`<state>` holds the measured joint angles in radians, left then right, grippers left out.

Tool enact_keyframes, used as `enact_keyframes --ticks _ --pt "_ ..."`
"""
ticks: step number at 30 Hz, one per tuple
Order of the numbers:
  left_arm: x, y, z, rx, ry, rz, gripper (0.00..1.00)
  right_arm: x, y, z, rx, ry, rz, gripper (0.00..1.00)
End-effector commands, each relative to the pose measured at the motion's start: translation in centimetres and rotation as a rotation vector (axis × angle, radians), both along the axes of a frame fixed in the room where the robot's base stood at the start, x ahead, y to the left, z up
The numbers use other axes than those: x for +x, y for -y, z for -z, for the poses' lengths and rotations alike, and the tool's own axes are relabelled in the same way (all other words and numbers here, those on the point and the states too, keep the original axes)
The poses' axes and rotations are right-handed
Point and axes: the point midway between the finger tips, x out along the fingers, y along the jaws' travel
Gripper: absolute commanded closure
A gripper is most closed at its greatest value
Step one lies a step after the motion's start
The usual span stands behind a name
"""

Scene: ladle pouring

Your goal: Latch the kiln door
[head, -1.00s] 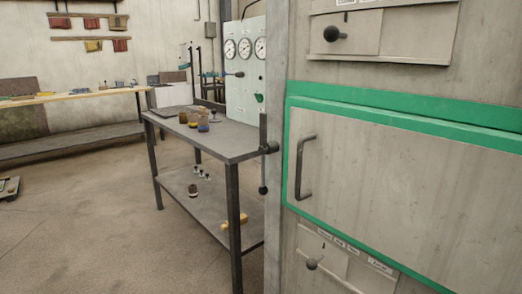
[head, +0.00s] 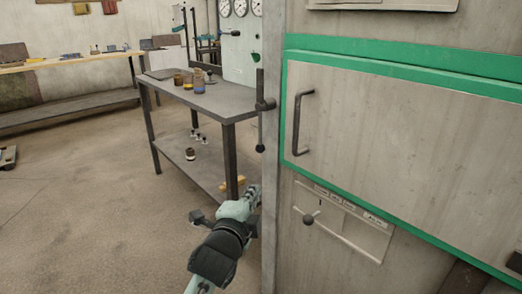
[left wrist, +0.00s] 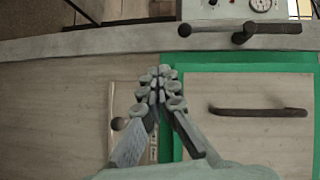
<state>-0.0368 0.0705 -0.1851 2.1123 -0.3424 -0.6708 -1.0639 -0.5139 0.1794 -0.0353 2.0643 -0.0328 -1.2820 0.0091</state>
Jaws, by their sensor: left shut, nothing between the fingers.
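The kiln door (head: 400,150) is a pale panel inside a green frame (head: 290,100), and it looks closed. It has a dark bar handle (head: 298,125) at its left side, also seen in the left wrist view (left wrist: 258,112). A dark latch lever (head: 261,125) with a round knob hangs upright on the post left of the door; the left wrist view shows this lever (left wrist: 272,28) near the top. My left gripper (head: 254,193) is shut and empty, below the lever and apart from it. Its fingers (left wrist: 160,75) also show in the left wrist view. My right gripper is not in view.
A grey metal table (head: 225,102) with small jars stands left of the kiln post (head: 271,200). Its lower shelf (head: 175,160) holds small items. A lower panel with a round knob (head: 308,219) is under the door. The floor at left is mostly clear.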

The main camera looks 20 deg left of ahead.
Motion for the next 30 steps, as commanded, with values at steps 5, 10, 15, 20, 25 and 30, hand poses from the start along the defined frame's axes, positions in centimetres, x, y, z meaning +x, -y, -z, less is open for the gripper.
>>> enact_keyframes --ticks 5,10,15,20,25,30 --pt "0.7 1.0 -4.8 0.129 0.118 0.026 1.0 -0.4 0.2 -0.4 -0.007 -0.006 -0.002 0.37" --pt "0.8 1.2 -5.4 0.149 0.134 0.028 1.0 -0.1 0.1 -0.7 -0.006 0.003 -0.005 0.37" --pt "0.8 1.1 -5.3 0.147 0.132 0.028 1.0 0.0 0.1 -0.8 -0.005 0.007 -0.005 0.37" --pt "1.4 1.1 -5.3 0.146 0.131 0.027 1.0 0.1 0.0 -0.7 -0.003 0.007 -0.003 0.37" --pt "4.0 1.0 -5.3 0.143 0.13 0.027 1.0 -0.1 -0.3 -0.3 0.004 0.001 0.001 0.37" --pt "7.8 1.0 -5.4 0.142 0.13 0.027 1.0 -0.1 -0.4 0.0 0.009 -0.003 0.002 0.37"
